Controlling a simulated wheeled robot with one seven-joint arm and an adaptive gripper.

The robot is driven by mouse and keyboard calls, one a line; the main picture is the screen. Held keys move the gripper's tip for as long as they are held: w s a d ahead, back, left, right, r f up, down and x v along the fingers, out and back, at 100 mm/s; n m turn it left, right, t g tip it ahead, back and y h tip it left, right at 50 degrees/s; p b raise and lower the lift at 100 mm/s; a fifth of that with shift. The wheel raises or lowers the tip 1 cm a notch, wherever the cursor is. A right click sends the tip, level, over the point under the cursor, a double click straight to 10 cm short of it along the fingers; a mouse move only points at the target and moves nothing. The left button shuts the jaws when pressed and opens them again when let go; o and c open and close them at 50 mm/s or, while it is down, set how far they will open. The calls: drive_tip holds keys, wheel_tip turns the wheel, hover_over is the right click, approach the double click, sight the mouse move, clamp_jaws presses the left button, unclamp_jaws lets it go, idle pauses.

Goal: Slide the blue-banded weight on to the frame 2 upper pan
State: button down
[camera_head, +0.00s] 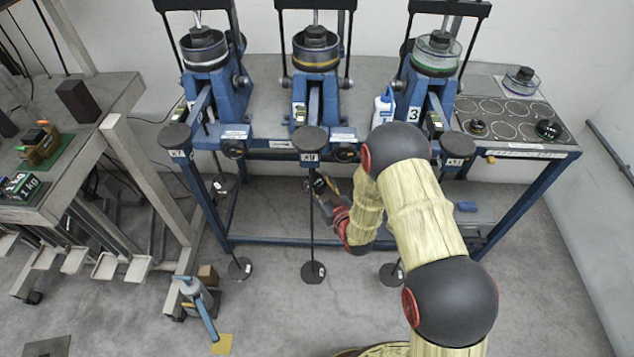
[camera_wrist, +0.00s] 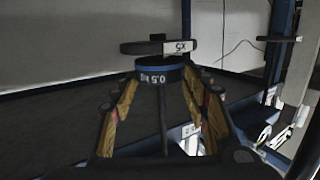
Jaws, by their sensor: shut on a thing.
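The blue-banded weight (camera_wrist: 158,76), a dark disc marked 0.5, is between the fingertips of my gripper (camera_wrist: 160,88) in the wrist view. My gripper is shut on it. The weight is too small to make out there.
Blue lever frames stand on the bench (camera_head: 265,75), with hanging rods in front that end in low discs, one at the middle (camera_head: 313,272). A white bottle (camera_head: 384,105) stands near frame 3. A side table (camera_head: 90,135) is at left. A grey-blue device (camera_head: 198,300) stands on the floor.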

drive_tip(key=shift+f+b, duration=0.35)
idle(0.4)
drive_tip(key=c, duration=1.3)
unclamp_jaws()
drive_tip(key=o, duration=0.4)
drive_tip(key=shift+f, duration=0.1)
drive_tip(key=shift+v, duration=1.4)
drive_tip(key=shift+p+v, duration=0.35)
drive_tip(key=shift+v, duration=1.75)
drive_tip(key=shift+d, duration=0.1)
